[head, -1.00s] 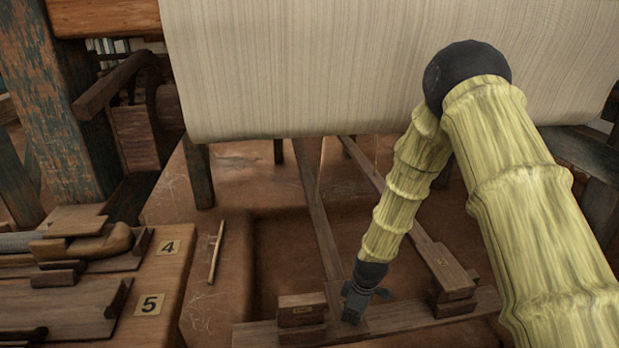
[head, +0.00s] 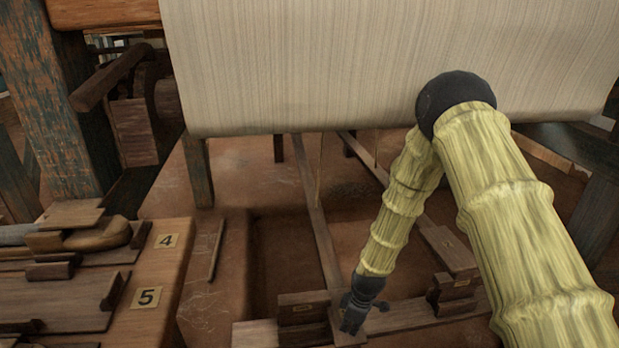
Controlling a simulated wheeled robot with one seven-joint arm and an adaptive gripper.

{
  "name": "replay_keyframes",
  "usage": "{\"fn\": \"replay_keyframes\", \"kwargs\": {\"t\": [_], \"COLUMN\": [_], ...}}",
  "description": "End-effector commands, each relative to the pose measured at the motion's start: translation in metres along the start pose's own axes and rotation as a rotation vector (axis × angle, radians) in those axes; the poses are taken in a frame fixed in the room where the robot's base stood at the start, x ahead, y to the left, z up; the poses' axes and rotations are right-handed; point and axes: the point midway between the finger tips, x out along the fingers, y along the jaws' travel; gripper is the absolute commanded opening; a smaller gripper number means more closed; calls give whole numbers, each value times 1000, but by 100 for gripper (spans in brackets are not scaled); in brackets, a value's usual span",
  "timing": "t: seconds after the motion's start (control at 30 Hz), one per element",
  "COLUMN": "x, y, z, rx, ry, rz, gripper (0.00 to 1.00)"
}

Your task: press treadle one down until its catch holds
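Two long wooden treadles run under the cloth toward me over the pit, the left one (head: 319,228) and the right one (head: 439,240). I cannot read which is treadle one; my gripper is at the left one. My gripper (head: 352,322) points down at the near end of the left treadle, its fingers together in one dark block, nothing seen between them. It appears to touch the treadle's top. A similar block (head: 453,286) stands by the right treadle.
A pale cloth roll (head: 300,70) hangs low above the treadles. A wooden bench (head: 176,262) with plates 4 and 5 and wooden tools stands at left. A thin stick (head: 216,250) leans near the pit. A crossbeam (head: 410,314) lies under the treadle ends.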

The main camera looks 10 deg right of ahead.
Motion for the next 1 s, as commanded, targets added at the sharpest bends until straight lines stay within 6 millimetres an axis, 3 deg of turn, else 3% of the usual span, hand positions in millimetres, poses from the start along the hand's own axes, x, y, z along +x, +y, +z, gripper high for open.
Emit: {"fn": "replay_keyframes", "kwargs": {"t": [0.13,1.0], "x": [-5,-112], "y": [-2,0], "z": [1,-17], "rx": [1,0], "ry": [-3,0], "rz": [-5,0], "gripper": [0,0]}}
